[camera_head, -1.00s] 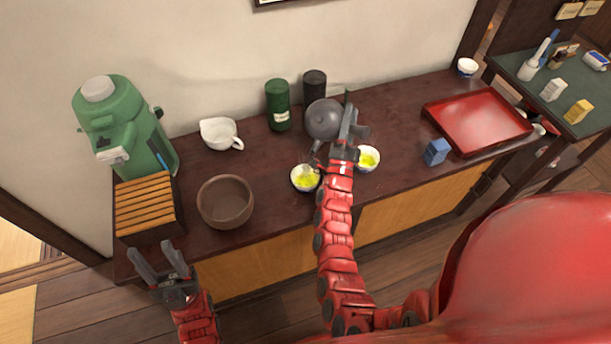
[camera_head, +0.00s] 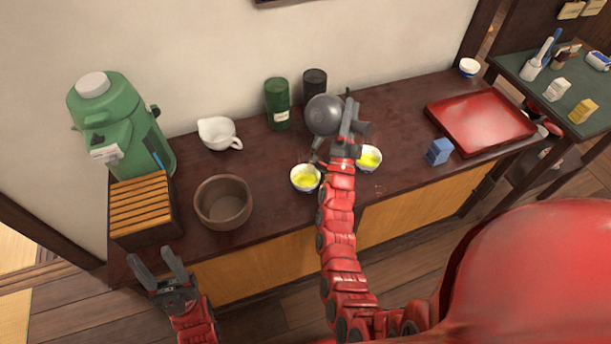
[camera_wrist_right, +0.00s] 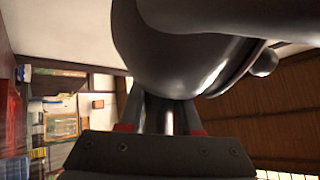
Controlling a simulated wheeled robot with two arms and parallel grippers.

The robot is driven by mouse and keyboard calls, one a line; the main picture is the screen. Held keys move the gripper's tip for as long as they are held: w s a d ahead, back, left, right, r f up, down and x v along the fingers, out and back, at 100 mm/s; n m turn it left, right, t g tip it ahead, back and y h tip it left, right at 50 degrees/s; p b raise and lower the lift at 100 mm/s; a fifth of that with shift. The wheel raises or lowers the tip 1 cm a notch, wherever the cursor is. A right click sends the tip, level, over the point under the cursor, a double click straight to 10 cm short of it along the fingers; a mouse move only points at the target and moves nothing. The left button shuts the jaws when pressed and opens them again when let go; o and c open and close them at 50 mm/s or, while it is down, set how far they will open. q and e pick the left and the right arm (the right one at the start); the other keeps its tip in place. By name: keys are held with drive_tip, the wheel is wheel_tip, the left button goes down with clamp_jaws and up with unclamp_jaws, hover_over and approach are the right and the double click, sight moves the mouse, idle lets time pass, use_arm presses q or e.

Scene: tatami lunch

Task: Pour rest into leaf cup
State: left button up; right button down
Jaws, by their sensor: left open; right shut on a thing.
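A dark grey teapot (camera_head: 323,114) is held tilted above the table, its spout pointing down toward the left of two white cups. My right gripper (camera_head: 350,125) is shut on the teapot's handle; the teapot's body (camera_wrist_right: 190,45) fills the upper part of the right wrist view. The left cup (camera_head: 305,179) holds yellow-green tea below the spout. The right cup (camera_head: 369,159) also holds yellow-green tea and is partly behind my right arm. I cannot make out which cup has a leaf mark. My left gripper (camera_head: 158,262) is open and empty in front of the table.
A brown bowl (camera_head: 223,203), a white pitcher (camera_head: 217,134), a green canister (camera_head: 278,105) and a dark canister (camera_head: 315,84) stand around the teapot. A green dispenser (camera_head: 115,130) and slatted box (camera_head: 140,208) are left. A blue box (camera_head: 439,151) and red tray (camera_head: 482,119) are right.

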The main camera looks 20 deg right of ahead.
drive_tip(key=shift+a+r+b, duration=0.1)
drive_tip(key=shift+r+b, duration=0.1)
drive_tip(key=shift+b, duration=0.25)
drive_tip(key=shift+s+r+t, duration=0.15)
drive_tip(key=shift+r+t, duration=0.1)
drive_tip(key=shift+t, duration=0.05)
drive_tip(key=shift+s+a+r+n+t+b, duration=0.15)
drive_tip(key=shift+r+n+t+b, duration=0.15)
drive_tip(key=shift+r+b, duration=0.2)
drive_tip(key=shift+s+a+r+n+t+b, duration=0.2)
drive_tip(key=shift+r+t+b, duration=0.15)
drive_tip(key=shift+b, duration=0.15)
drive_tip(key=shift+r+t, duration=0.25)
drive_tip(key=shift+r, duration=0.05)
idle(0.6)
